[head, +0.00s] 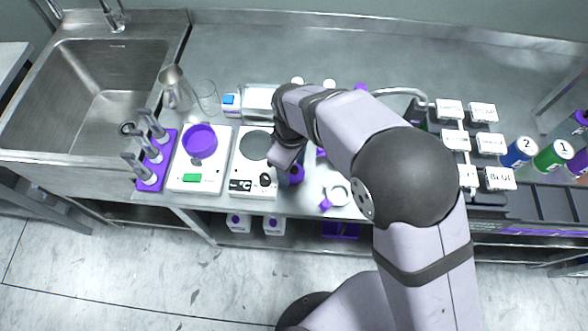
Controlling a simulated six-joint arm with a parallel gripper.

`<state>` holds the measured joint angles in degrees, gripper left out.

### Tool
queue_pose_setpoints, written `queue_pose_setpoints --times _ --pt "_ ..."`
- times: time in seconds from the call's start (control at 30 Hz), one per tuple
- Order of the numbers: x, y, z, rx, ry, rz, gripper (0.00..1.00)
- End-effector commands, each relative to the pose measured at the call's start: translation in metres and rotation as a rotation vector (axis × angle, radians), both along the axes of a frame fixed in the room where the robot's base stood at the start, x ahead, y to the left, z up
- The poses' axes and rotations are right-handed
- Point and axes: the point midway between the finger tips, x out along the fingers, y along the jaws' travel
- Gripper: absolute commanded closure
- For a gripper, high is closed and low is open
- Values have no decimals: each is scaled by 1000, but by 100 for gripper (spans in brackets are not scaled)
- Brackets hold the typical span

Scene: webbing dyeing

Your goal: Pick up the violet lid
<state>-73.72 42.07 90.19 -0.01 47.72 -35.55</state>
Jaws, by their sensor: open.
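My gripper (289,168) points down at the bench's front edge, just right of the hot plate. Its jaws are open, but the fingertips are small and partly hidden by my wrist. A small violet round thing (297,174) with a dark centre shows right at the gripper; I cannot tell whether it is the violet lid or whether the jaws touch it. Another small violet piece (325,204) lies to the right by a white ring. A violet cap (361,87) shows at the back, beyond my arm.
A violet dish (200,140) sits on a white scale (184,178). The white hot plate (241,176) stands beside it. A violet rack (155,172), metal jug (174,88) and glass beaker (207,98) are left. Labelled white-topped containers (489,143) and cans (553,156) stand right. My arm hides the bench centre.

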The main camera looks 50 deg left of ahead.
Motion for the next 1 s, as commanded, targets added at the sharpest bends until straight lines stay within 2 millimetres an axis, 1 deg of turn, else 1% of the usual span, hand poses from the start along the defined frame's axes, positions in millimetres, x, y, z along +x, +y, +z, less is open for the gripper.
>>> queue_pose_setpoints --times 0.17,0.2,0.23,0.27,0.3,0.33,0.6,0.73,0.87,1.0 --pt "0 0 -1 0 0 0 48" --pt "0 0 -1 0 0 0 53" --pt "0 0 -1 0 0 0 60" --pt "0 0 -1 0 0 0 67" --pt "0 0 -1 0 0 0 77" --pt "0 0 -1 0 0 0 79" --pt "0 0 0 0 0 0 79" --pt "0 1 6 2 0 0 79" --pt "0 1 20 3 -1 0 79" --pt "1 2 44 6 -1 0 79"
